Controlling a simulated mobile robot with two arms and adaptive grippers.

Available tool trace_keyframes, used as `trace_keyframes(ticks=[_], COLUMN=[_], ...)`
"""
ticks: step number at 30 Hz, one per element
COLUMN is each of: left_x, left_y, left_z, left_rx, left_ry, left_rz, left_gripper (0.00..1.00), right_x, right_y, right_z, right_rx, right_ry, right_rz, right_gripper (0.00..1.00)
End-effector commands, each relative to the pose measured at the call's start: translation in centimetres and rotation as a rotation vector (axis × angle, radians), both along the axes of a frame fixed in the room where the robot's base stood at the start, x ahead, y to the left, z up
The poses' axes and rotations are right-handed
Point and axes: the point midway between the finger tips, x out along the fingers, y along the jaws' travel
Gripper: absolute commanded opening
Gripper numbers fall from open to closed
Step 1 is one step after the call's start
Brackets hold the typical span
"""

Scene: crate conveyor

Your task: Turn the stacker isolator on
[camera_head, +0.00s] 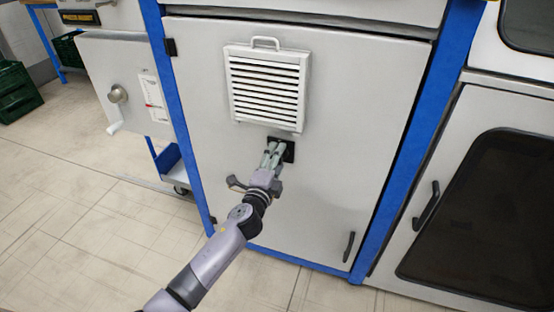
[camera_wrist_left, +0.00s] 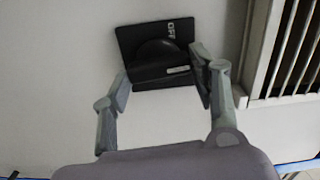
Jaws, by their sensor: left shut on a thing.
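The stacker isolator is a small black switch plate (camera_head: 289,152) on the white cabinet door, just below the louvred vent. The left wrist view shows the plate (camera_wrist_left: 127,38) close up, with a round black knob (camera_wrist_left: 155,52) and the white word OFF near its edge. My left gripper (camera_head: 274,150) reaches the switch from below. In the left wrist view its fingers (camera_wrist_left: 161,82) are on both sides of the knob's black grip bar, shut on it. The fingers hide part of the switch in the head view. My right gripper is not in view.
The louvred vent (camera_head: 266,86) sticks out just above the switch. The cabinet door (camera_head: 350,130) has a black handle (camera_head: 348,247) at lower right, between blue frame posts. A grey box with a knob (camera_head: 117,93) is at left. The floor in front is clear.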

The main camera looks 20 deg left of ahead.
Motion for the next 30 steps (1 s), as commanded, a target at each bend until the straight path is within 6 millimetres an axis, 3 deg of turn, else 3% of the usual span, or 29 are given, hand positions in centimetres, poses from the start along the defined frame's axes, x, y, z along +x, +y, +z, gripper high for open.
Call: trace_keyframes(ticks=[23, 24, 30], left_x=[-0.04, -0.04, -0.02], left_y=[-0.06, -0.06, -0.04], left_z=[-0.20, -0.20, -0.14], left_rx=[0.097, 0.097, 0.096], left_ry=[-0.001, -0.001, -0.001], left_rz=[-0.001, -0.001, -0.001], left_gripper=[0.27, 0.57, 0.71], right_x=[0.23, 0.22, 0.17], right_y=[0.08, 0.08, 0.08], right_z=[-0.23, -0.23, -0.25], right_rx=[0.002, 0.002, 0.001], right_ry=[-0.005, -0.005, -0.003], right_rz=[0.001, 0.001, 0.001], right_gripper=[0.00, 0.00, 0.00])
